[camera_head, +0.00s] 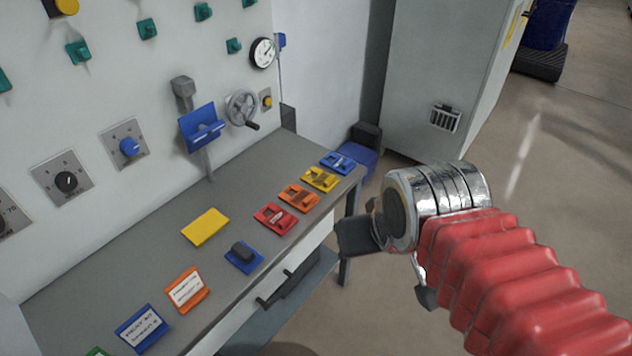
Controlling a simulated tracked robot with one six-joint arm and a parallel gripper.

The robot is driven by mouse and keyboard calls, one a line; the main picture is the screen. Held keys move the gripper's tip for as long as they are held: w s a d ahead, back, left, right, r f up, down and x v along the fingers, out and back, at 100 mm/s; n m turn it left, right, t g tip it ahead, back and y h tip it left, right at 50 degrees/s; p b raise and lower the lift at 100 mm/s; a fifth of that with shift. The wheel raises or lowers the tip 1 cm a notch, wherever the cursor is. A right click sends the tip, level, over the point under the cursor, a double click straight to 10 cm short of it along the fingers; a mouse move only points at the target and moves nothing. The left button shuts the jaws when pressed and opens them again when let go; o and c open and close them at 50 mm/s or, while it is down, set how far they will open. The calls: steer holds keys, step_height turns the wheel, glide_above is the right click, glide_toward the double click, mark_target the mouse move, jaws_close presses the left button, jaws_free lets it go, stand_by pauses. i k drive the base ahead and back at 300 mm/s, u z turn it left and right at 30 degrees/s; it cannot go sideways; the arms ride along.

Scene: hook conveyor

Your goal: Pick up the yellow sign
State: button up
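A flat, plain yellow sign (205,227) lies near the back of the grey workbench, left of its middle. A second yellow sign (321,179), with a dark part on its face, lies in a row at the bench's right end. My gripper (388,268) is off the bench's right side, to the right of both yellow pieces and apart from them. Its two dark fingertips are spread with nothing visible between them, so it is open. My arm comes in from the lower right, and part of the gripper is hidden behind its metal wrist.
The grey bench (130,262) also bears orange, red and blue signs, and a dark object on a blue base (244,256). A blue holder (201,128) and a handwheel (242,108) stick out from the wall panel. A grey cabinet (440,65) stands behind. Floor at right is clear.

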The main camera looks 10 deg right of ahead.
mark_target(320, 177)
steer(key=u, duration=4.05)
steer(key=k, duration=1.35)
